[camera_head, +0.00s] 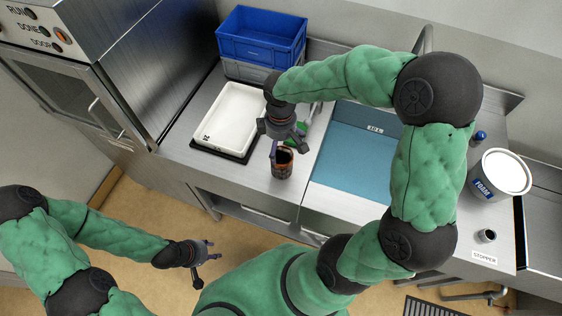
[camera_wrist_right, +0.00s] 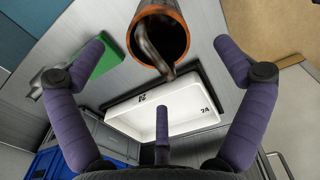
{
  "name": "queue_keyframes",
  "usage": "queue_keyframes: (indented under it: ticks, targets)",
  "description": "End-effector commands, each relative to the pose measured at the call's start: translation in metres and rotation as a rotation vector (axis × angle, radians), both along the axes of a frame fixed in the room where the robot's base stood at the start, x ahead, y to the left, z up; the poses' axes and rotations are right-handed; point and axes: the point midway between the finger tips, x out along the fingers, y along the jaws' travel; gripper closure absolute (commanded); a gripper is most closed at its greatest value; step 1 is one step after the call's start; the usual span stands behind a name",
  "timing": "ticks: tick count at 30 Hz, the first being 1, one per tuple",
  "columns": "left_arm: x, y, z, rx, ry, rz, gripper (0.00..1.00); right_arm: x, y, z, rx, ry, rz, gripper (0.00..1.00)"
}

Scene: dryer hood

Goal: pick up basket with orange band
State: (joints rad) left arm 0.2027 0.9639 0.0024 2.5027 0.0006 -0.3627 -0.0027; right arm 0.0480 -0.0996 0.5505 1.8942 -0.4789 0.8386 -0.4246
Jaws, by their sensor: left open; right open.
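The basket with the orange band (camera_head: 283,166) is a small dark cup shape with a copper-orange rim, standing upright near the front edge of the steel counter. In the right wrist view the basket (camera_wrist_right: 181,38) shows its open mouth and a dark curved handle at the top middle, beyond the spread fingers. My right gripper (camera_head: 284,146) is open, just above and behind the basket, with nothing held; its fingers also show in the wrist view (camera_wrist_right: 160,62). Contact with the handle cannot be told. My left gripper (camera_head: 209,268) is open and empty, low over the floor.
A white tray (camera_head: 228,116) lies left of the basket, with blue and grey crates (camera_head: 262,36) behind. A green object (camera_wrist_right: 98,63) lies near the gripper. A blue sink (camera_head: 350,150) is to the right, then a white FOAM tub (camera_head: 500,174). The dryer stands left.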

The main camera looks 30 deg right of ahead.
Motion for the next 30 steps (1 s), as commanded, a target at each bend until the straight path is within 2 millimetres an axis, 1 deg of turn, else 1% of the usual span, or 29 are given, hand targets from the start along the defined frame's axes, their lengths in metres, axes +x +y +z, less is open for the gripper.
queue_keyframes:
  ticks: [2, 9, 12, 15, 21, 22, 23, 24, 26, 27, 28, 30]
  targets:
    - [0.000, 0.000, -0.001, 0.000, 0.001, 0.000, 0.57, -0.001, 0.000, -0.005, 0.000, 0.003, 0.000, 0.00]
    - [0.000, 0.000, -0.007, 0.000, 0.001, 0.000, 0.57, -0.002, -0.003, -0.039, 0.000, 0.004, -0.001, 0.00]
    - [0.000, 0.000, -0.009, 0.000, 0.001, 0.000, 0.57, -0.001, -0.003, -0.048, 0.000, 0.001, -0.001, 0.00]
    - [0.000, 0.000, -0.009, 0.000, 0.001, 0.000, 0.57, -0.001, -0.003, -0.052, 0.000, 0.000, -0.001, 0.00]
    - [0.000, 0.000, -0.009, 0.000, 0.001, 0.000, 0.57, -0.001, -0.003, -0.052, 0.000, 0.000, -0.001, 0.00]
    - [0.000, 0.000, -0.009, 0.000, 0.001, 0.000, 0.57, -0.001, -0.003, -0.052, 0.000, 0.000, -0.001, 0.03]
    - [0.000, 0.000, -0.009, 0.000, 0.001, 0.000, 0.57, -0.001, -0.003, -0.052, 0.000, 0.000, -0.001, 0.11]
    - [0.000, 0.000, -0.009, 0.000, 0.001, 0.000, 0.57, -0.001, -0.003, -0.052, 0.000, 0.000, -0.001, 0.23]
    - [0.000, 0.000, -0.009, 0.000, 0.001, 0.000, 0.57, -0.001, -0.003, -0.052, 0.000, 0.000, -0.001, 0.40]
    - [0.000, 0.000, -0.009, 0.000, 0.001, 0.000, 0.57, -0.001, -0.003, -0.052, 0.000, 0.000, -0.001, 0.51]
    - [0.000, 0.000, -0.009, 0.000, 0.001, 0.000, 0.57, -0.001, -0.003, -0.052, 0.000, 0.000, -0.001, 0.59]
    - [0.000, 0.000, -0.009, 0.000, 0.001, 0.000, 0.57, -0.001, -0.003, -0.052, 0.000, 0.000, -0.001, 0.61]
